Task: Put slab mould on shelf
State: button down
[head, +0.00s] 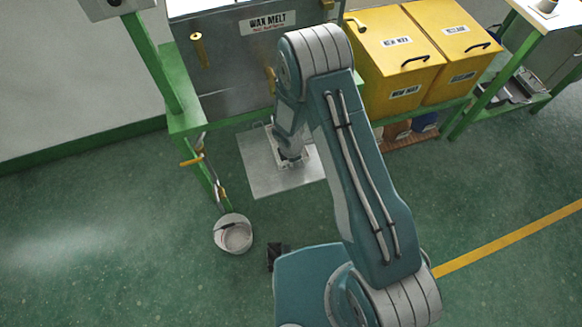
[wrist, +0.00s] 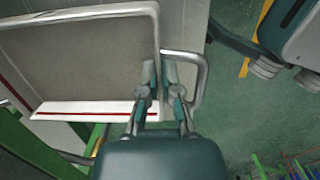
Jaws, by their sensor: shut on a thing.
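The slab mould (wrist: 80,60) is a large, shallow grey tray with a pale raised rim. It fills the upper left of the wrist view, close to the camera. A metal loop handle (wrist: 204,75) stands out from its right side. My gripper (wrist: 160,68) is shut at this handle side; the exact contact is hard to tell. Which shelf the task means is unclear; a green-framed lower shelf (head: 538,102) stands at upper right.
A steel wax melt tank (head: 225,60) on a green frame stands behind my gripper. Yellow bins (head: 395,60) stand to its right. A white bucket (head: 233,234) is on the floor at left. Floor at lower left is clear.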

jog(key=shift+a+f, duration=0.3)
jog(key=shift+a, duration=0.05)
jog(key=shift+s+a+f, duration=0.1)
jog(key=shift+a+f, duration=0.1)
jog(key=shift+f, duration=1.75)
jog(key=c, duration=0.8)
grip_release()
jog(key=r, duration=0.5)
jog(key=a+r, duration=0.1)
jog(key=r, duration=0.1)
jog(key=shift+s+r, duration=0.2)
jog(key=shift+r, duration=0.05)
